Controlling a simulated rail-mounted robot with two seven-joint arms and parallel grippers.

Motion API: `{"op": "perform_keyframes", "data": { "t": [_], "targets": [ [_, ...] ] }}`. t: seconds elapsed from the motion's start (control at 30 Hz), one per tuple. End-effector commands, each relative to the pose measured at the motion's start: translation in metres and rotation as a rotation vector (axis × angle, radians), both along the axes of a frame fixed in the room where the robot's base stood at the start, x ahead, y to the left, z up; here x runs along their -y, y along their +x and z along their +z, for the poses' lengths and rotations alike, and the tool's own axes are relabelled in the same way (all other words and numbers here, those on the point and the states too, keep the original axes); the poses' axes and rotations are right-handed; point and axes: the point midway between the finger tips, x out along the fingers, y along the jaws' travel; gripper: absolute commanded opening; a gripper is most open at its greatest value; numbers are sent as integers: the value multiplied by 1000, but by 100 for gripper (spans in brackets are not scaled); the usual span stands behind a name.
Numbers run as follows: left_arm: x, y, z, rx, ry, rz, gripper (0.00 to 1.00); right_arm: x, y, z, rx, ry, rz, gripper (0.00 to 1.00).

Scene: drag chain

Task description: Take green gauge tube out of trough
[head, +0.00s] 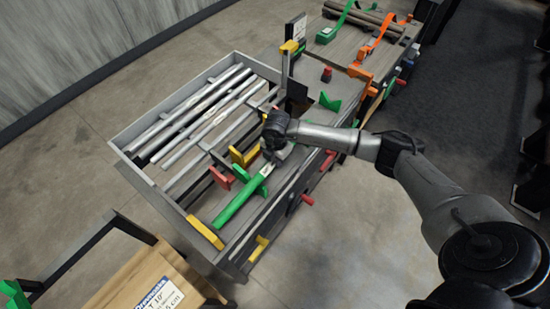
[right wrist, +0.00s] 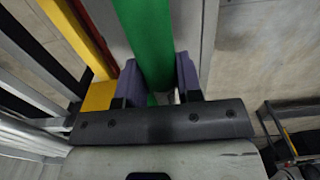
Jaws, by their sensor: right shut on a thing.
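The green gauge tube (head: 238,201) lies along the near right side of the grey trough (head: 150,178). My right gripper (head: 272,160) is over its upper end and shut on it. In the right wrist view the green tube (right wrist: 148,45) runs between the two fingers of my right gripper (right wrist: 160,85), with a finger on each side. The tube looks low in the trough, and I cannot tell whether it is lifted off its support. My left gripper does not show.
Silver tubes (head: 200,105) lie in the trough's left part. Red, yellow and green blocks stand close to the green tube, including a yellow one (head: 205,232) at the near end. A wooden box (head: 150,285) stands at lower left. Orange and green straps lie on the far bench (head: 345,45).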

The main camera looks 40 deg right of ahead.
Motion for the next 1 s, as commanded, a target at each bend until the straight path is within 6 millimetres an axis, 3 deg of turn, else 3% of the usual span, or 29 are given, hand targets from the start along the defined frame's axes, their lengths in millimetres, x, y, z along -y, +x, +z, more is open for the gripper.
{"op": "perform_keyframes", "data": {
  "t": [0.1, 0.13, 0.43, 0.77, 1.0],
  "targets": [
    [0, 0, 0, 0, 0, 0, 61, 0, 0, 0, 0, 0, 0, 0],
    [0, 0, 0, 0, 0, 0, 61, 0, 0, 0, 0, 0, 0, 34],
    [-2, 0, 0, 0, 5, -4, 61, 0, 0, 0, 0, -1, 0, 62],
    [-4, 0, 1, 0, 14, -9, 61, 0, 0, 5, 0, -1, 0, 63],
    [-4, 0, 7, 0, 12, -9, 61, 0, 0, 44, 3, -1, 1, 63]
  ]
}}
